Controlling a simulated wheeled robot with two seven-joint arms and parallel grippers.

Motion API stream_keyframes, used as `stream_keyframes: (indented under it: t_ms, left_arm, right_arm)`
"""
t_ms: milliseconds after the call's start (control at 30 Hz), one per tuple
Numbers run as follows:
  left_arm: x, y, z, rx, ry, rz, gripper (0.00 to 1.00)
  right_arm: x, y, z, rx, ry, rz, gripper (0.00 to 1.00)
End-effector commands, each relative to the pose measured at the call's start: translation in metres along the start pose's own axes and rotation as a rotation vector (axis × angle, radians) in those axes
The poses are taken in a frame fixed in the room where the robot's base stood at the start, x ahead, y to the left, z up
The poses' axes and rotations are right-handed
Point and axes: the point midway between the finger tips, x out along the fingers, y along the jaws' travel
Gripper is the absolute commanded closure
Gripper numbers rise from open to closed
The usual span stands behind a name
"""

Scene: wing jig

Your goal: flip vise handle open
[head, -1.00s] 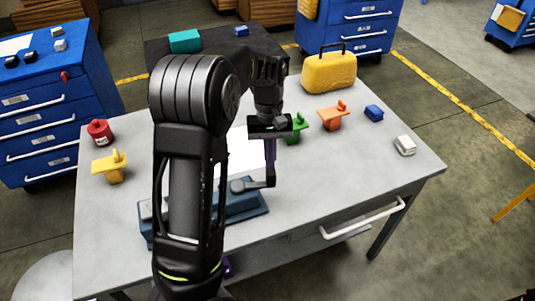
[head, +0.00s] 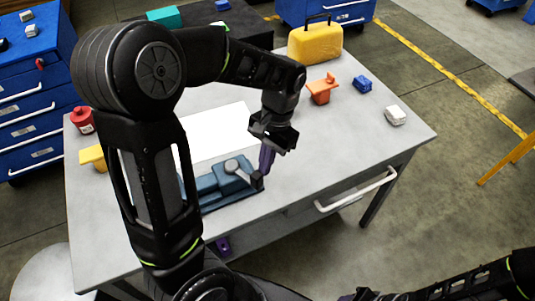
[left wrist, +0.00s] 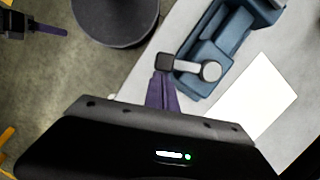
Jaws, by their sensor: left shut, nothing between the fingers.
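The blue vise (head: 206,184) lies near the table's front edge, partly behind my left arm in the head view. Its grey handle runs from a round pivot (head: 232,166) to a dark end block (head: 257,181). In the left wrist view the handle (left wrist: 188,66) sticks out sideways from the vise body (left wrist: 222,40). My left gripper (head: 266,158) is shut and empty. Its purple fingertips (left wrist: 162,82) are at the dark end block, close to or touching it. My right gripper (left wrist: 55,31) shows at the upper left of the wrist view, away from the vise.
A white sheet (head: 220,130) lies behind the vise. A red part (head: 82,120), a yellow part (head: 92,157), an orange part (head: 321,90), a blue block (head: 362,83), a white block (head: 396,115) and a yellow case (head: 315,43) stand around it. The table's right front is clear.

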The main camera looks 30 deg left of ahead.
Motion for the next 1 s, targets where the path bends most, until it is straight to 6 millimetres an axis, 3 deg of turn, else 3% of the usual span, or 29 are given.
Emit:
stream_keyframes:
  t_ms: [500,1000]
  left_arm:
    - [0.009,0.006,0.036,0.362,-0.001,-0.09,1.0]
    - [0.011,0.005,0.042,0.419,-0.004,-0.104,1.0]
  right_arm:
    - [-0.001,0.0,0.0,0.0,0.0,0.0,0.64]
    - [-0.001,0.0,0.0,0.0,0.0,0.0,0.64]
